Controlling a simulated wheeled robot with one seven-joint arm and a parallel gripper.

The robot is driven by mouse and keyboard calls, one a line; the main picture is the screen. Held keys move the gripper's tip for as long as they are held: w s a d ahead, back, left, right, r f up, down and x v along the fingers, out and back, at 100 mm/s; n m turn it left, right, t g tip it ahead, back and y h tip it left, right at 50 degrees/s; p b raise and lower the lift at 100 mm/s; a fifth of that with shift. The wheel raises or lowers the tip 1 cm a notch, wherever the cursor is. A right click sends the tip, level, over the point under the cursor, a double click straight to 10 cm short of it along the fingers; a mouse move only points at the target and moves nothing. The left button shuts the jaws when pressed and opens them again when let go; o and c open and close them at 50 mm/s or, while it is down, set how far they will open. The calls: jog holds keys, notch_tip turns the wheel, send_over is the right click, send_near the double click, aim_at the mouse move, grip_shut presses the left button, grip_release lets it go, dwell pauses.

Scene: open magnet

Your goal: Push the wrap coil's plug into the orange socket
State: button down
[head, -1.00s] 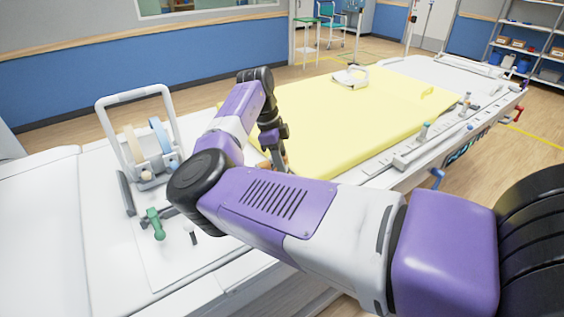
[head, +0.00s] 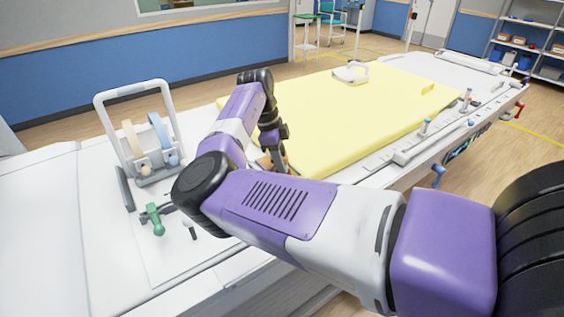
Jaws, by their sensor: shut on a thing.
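My gripper (head: 279,160) points down at the left edge of the yellow pad, just beyond my purple and white forearm. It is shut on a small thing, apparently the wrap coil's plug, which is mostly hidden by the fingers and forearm. An orange part (head: 265,161), apparently the orange socket, shows right beside the fingertips on the left. My arm covers its lower side. I cannot tell whether the plug touches it or is inside it. The wrap coil itself is not clearly made out.
A white frame (head: 134,84) with a beige and a blue disc stands on the white table at left. A green-handled piece (head: 153,219) lies in front of it. Rails line the table's right edge.

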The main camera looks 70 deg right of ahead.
jog(key=shift+f, duration=0.5)
jog(key=c, duration=0.9)
grip_release()
jog(key=shift+c, duration=0.2)
jog(key=shift+r, duration=0.1)
jog(key=b+v, duration=0.1)
jog(key=v, duration=0.6)
jog(key=shift+r, duration=0.35)
